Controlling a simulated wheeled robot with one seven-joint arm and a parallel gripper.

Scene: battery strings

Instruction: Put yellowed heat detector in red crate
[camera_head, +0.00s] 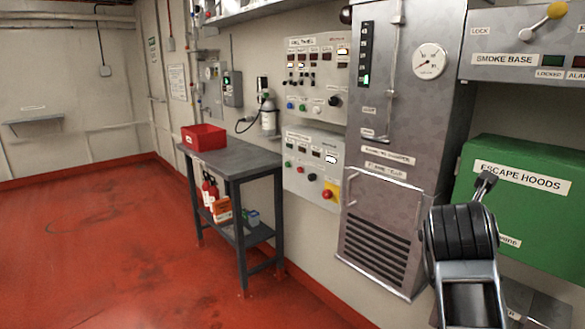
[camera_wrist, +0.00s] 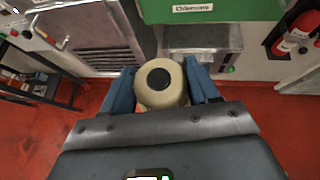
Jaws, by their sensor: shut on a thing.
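The yellowed heat detector (camera_wrist: 147,95) is a cream, rounded body with a black disc at its middle, in the centre of the wrist view. My gripper (camera_wrist: 159,76) is shut on it, with a blue finger on each side. The red crate (camera_head: 203,138) sits on the left end of the grey table in the head view, well to the left of my arm. Its inside is mostly hidden by its walls. I cannot make out the detector in the head view.
A steel cabinet (camera_head: 395,150) and a green escape hoods box (camera_head: 515,200) stand near my arm. A control panel (camera_head: 313,165) is on the wall. Red floor is clear at left.

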